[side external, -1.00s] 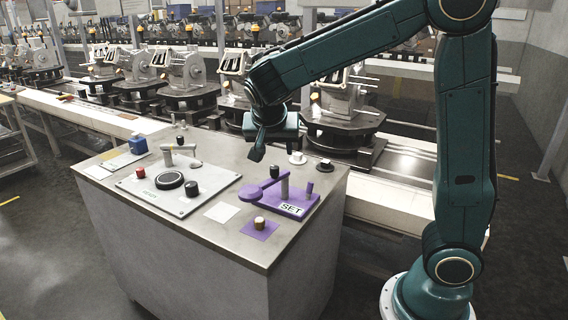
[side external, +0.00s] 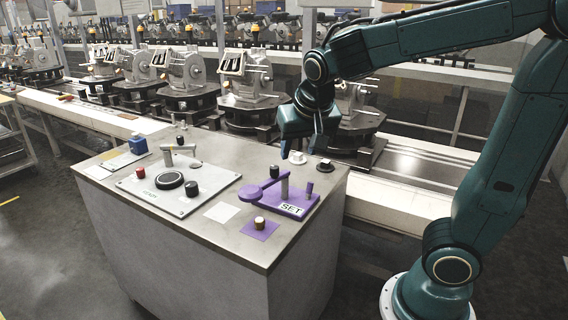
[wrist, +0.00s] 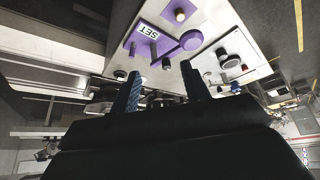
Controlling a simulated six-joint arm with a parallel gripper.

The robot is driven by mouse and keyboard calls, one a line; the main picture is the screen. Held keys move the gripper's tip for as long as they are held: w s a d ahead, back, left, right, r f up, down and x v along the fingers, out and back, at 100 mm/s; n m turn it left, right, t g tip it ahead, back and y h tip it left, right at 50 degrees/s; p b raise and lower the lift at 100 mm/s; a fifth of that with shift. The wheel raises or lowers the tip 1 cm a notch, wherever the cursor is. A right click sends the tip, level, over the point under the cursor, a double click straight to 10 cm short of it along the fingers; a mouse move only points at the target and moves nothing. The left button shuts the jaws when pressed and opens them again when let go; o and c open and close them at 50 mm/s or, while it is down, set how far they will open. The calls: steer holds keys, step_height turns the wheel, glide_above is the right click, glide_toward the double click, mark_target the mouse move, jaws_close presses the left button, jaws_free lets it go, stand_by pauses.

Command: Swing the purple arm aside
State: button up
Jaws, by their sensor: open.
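The purple arm (side external: 267,187) lies across the work table, running from a grey post on a purple base plate (side external: 296,201) marked SET to a round purple disc at its left end. A short purple peg (side external: 309,188) stands at the plate's right. In the wrist view the purple arm (wrist: 175,43) and the SET plate (wrist: 146,37) show upside down, beyond the fingertips. My gripper (side external: 303,152) is open and empty, above the far right of the table, behind the purple arm and apart from it. Both fingers also show in the wrist view (wrist: 160,76).
A purple square with a brass-coloured knob (side external: 259,222) is in front of the purple arm. A grey panel (side external: 151,192) with knobs and a lever is to the left. A black knob (side external: 325,165) stands near the gripper. The conveyor with machine parts runs behind.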

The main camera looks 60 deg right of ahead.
steer(key=shift+s+a+r+n+t+y, duration=0.15)
steer(key=shift+s+a+n, duration=0.15)
steer(key=shift+s, duration=0.3)
steer(key=shift+s+a+n+t+y, duration=0.1)
steer(key=shift+s+a+n+y, duration=0.1)
steer(key=shift+s+n, duration=0.3)
steer(key=shift+s+a+r+n+t+y, duration=0.15)
steer(key=shift+s+a+n, duration=0.1)
steer(key=shift+s, duration=0.45)
steer(key=shift+w+f, duration=0.1)
steer(key=shift+f, duration=0.05)
steer(key=c, duration=0.9)
steer(key=shift+w+d+f+m, duration=0.1)
steer(key=shift+f+m, duration=0.05)
steer(key=shift+m, duration=0.2)
jaws_close()
steer(key=w+d+f+m+h, duration=0.2)
steer(key=w+f+m, duration=0.3)
steer(key=f+m, duration=0.3)
steer(key=d+m, duration=0.1)
steer(key=m, duration=0.1)
steer(key=shift+d+m+t, duration=0.2)
steer(key=shift+m+t, duration=0.1)
steer(key=shift+m, duration=0.1)
